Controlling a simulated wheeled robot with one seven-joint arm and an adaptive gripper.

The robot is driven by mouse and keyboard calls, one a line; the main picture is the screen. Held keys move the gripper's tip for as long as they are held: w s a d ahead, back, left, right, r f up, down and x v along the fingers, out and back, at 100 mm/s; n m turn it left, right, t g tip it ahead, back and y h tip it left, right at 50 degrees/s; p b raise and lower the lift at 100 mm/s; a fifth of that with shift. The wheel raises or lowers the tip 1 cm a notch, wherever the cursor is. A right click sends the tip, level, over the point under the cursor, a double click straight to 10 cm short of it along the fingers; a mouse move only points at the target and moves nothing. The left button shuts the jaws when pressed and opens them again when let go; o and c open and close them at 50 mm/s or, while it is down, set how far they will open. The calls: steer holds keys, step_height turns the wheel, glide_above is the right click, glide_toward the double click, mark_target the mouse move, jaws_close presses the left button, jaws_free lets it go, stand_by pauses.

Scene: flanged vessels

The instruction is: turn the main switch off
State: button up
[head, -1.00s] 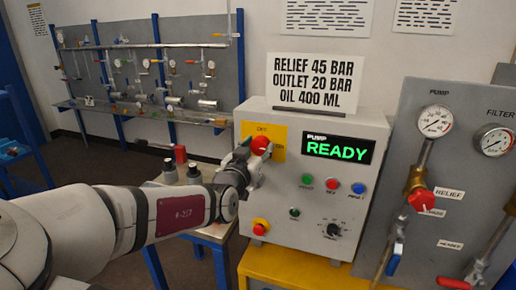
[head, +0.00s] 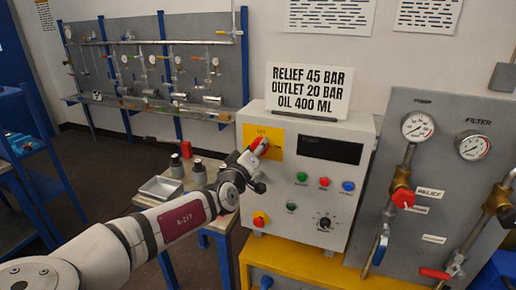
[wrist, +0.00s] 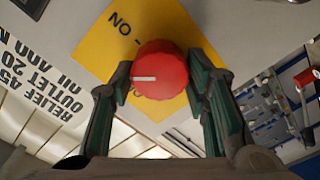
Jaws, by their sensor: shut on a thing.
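The main switch is a red round knob (wrist: 160,75) with a white mark, on a yellow plate (wrist: 115,45) lettered "ON". In the wrist view the white mark lies level, toward the left. Other lettering is partly hidden below the knob. In the head view the switch (head: 259,146) is at the upper left of the white control box (head: 330,137). My gripper (head: 255,155) reaches it from the lower left. In the wrist view the green-padded fingers (wrist: 165,85) are shut on the knob from both sides. The box's display (head: 329,148) is dark.
Green, red and blue buttons, a black dial (head: 325,222) and a red stop button (head: 261,219) are on the same box. A sign (head: 309,90) stands on top. A gauge panel (head: 425,165) is at right. A small bench (head: 205,225) with a tray is at left.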

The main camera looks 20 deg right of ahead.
steer(key=n, duration=0.4)
steer(key=shift+n+p, duration=0.7)
steer(key=shift+n, duration=1.5)
steer(key=o, duration=1.2)
steer(key=shift+c, duration=0.2)
steer(key=v, duration=1.2)
